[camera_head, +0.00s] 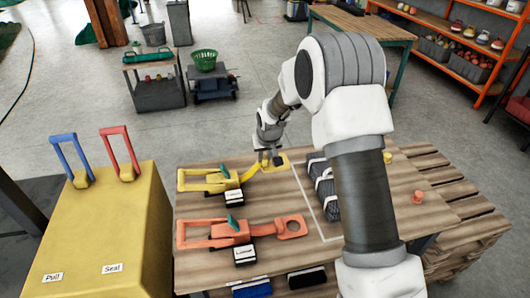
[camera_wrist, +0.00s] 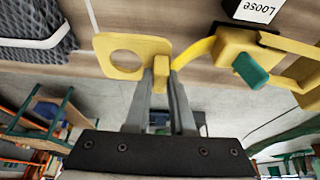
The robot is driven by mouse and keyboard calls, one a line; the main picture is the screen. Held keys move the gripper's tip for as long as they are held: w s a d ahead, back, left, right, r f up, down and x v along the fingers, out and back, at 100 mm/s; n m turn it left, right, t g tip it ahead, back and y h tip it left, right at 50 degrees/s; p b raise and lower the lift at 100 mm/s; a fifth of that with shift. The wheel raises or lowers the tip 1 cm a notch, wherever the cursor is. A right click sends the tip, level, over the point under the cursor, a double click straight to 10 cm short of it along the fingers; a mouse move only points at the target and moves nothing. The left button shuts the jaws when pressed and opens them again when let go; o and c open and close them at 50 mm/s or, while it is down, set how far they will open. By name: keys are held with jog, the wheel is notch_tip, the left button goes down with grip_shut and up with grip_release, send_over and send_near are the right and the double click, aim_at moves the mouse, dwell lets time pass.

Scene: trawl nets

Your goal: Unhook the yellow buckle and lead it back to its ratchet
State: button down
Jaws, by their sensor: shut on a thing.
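My gripper (camera_head: 270,157) is at the far side of the workbench. In the wrist view my gripper (camera_wrist: 161,78) is shut on a narrow upright part of the yellow buckle (camera_wrist: 104,58), a flat plate with a round hole. The buckle (camera_head: 282,165) shows partly behind my gripper in the head view. A yellow strap (camera_head: 247,174) runs left from it to the yellow ratchet (camera_head: 216,184), which has a green lever and a long frame handle. The ratchet (camera_wrist: 232,48) is right of my fingers in the wrist view. I cannot see any hook in the buckle's hole.
An orange ratchet (camera_head: 228,229) with its own holed buckle (camera_head: 292,226) lies nearer on the workbench. A dark netted bundle (camera_head: 322,188) lies right of a white line. A black block labelled "Loose" (camera_wrist: 252,10) stands by the yellow ratchet. A yellow cabinet (camera_head: 95,235) stands left.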

jog(key=shift+f+b, duration=2.55)
jog(key=shift+f, duration=1.45)
jog(key=c, duration=0.7)
grip_release()
jog(key=shift+r, duration=0.1)
